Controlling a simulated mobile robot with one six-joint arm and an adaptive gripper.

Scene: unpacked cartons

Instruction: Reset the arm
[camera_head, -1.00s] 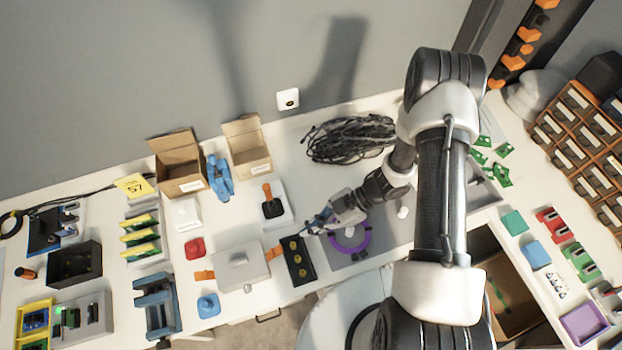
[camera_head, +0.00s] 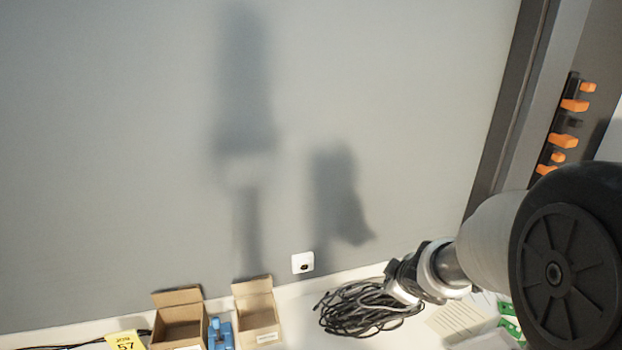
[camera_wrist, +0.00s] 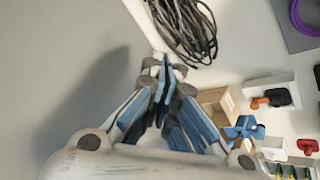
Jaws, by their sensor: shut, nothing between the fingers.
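My gripper (camera_wrist: 163,68) shows in the wrist view with its blue-padded fingers drawn together at the tips. Nothing is held between them. It is over the area by the wall, with the black cable coil (camera_wrist: 185,28) beyond its tips and the boxes to its right. In the head view my arm reaches in from the right edge, and its far end is beside the cable coil (camera_head: 362,308). The fingers cannot be made out there.
Two open cardboard boxes (camera_head: 180,322) (camera_head: 257,312) stand along the grey wall (camera_head: 130,130), with a blue object (camera_head: 221,334) between them. A white wall socket (camera_head: 303,263) is above the table. A purple ring (camera_wrist: 303,18) lies beyond the coil in the wrist view.

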